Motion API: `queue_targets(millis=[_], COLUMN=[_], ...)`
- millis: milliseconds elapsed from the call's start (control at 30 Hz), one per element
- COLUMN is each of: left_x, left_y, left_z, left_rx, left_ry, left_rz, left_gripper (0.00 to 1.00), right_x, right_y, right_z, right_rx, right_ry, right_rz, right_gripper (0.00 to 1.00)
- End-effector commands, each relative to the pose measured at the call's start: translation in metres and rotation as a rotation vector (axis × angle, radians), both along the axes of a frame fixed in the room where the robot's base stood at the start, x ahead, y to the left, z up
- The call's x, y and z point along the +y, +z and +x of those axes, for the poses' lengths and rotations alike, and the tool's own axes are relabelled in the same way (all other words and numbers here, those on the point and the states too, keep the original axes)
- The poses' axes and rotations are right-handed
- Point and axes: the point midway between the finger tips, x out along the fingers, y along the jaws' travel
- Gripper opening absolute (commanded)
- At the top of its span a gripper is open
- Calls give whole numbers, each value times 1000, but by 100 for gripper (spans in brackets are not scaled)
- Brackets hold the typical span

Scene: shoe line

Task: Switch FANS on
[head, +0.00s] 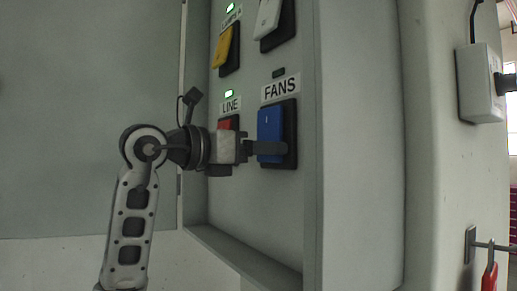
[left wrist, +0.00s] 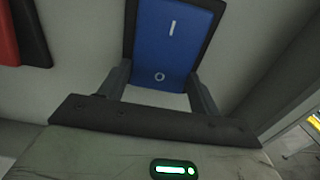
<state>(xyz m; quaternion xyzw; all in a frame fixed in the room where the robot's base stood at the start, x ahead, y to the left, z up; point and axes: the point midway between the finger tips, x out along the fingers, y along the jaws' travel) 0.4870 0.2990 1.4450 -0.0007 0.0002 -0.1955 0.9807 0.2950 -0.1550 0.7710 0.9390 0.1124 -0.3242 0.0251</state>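The FANS switch is a blue rocker (head: 270,122) in a black frame on the grey panel, below the FANS label (head: 281,88). The small lamp (head: 278,73) above that label is dark. In the left wrist view the blue rocker (left wrist: 172,40) shows a white I above and an O below. My left gripper (head: 270,149) is at the lower part of the rocker. In the left wrist view its fingers (left wrist: 159,78) are apart, one on each side of the O end, with nothing held. Contact and the rocker's tilt are hard to tell. My right gripper is not in view.
The red LINE switch (head: 225,123) is just left, partly hidden by my gripper, its lamp (head: 229,93) green. A yellow switch (head: 223,47) and a white switch (head: 267,18) sit above. The cabinet's raised edge (head: 313,190) stands right of the FANS switch.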

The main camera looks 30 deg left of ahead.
Motion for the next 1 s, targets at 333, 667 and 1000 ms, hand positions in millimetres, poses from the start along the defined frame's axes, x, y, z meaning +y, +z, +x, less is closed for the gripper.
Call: queue_targets(millis=[333,667,1000], left_x=[2,2,2], left_y=[8,8,8], left_z=[-4,-5,-4], left_rx=[171,208,207], left_ry=[2,1,1], left_rz=[75,86,86], left_gripper=[41,41,85], right_x=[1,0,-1], right_y=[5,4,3], right_z=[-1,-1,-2], right_rx=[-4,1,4], right_ry=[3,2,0], right_rz=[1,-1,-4], right_gripper=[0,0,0])
